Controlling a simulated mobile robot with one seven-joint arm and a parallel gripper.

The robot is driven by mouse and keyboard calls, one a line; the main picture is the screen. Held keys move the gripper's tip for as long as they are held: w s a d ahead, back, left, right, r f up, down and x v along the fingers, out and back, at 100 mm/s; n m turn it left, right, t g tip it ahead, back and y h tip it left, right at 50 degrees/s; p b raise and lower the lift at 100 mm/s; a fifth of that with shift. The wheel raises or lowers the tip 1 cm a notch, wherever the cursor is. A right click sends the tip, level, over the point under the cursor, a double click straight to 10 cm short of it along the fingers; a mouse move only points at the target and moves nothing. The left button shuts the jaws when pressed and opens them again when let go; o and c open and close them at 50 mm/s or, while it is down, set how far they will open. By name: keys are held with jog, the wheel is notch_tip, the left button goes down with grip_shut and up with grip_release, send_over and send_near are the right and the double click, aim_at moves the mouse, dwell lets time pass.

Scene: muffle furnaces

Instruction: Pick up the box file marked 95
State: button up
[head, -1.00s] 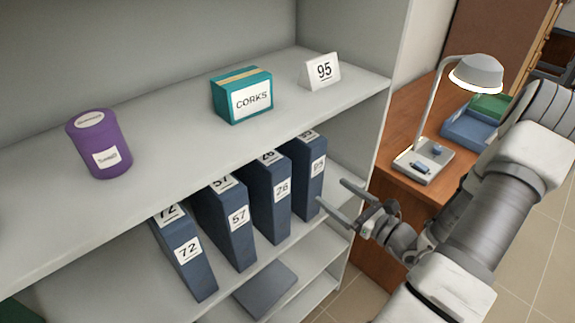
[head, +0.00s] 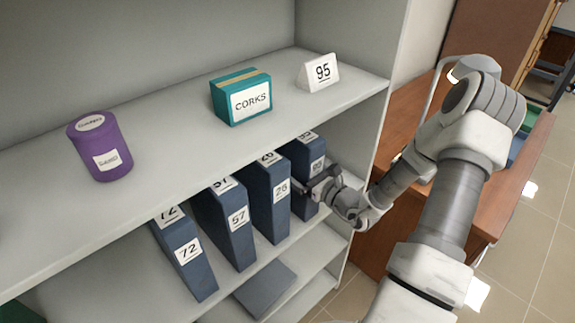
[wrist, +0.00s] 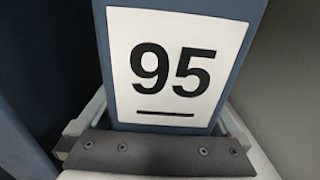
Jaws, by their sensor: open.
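The blue box file marked 95 (head: 307,160) stands upright at the right end of the row on the shelf below the top one. Its white 95 label (wrist: 176,65) fills the middle of the wrist view. My gripper (head: 318,186) is at the front of this file, over the lower part of its spine. In the wrist view my open gripper (wrist: 160,135) has a finger on either side of the file, below the label. The fingertips are largely hidden, and I cannot tell whether they touch the file.
Box files marked 26 (head: 270,200), 57 (head: 227,225) and 72 (head: 188,252) stand to the left, with 26 close by. Above are a teal CORKS box (head: 241,97), a purple tub (head: 99,146) and a 95 sign (head: 319,72). The shelf's side panel is close on the right.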

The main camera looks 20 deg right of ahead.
jog(key=shift+w, duration=0.1)
jog(key=shift+c, duration=0.2)
grip_shut()
jog(key=shift+r, duration=0.1)
dwell(0.4)
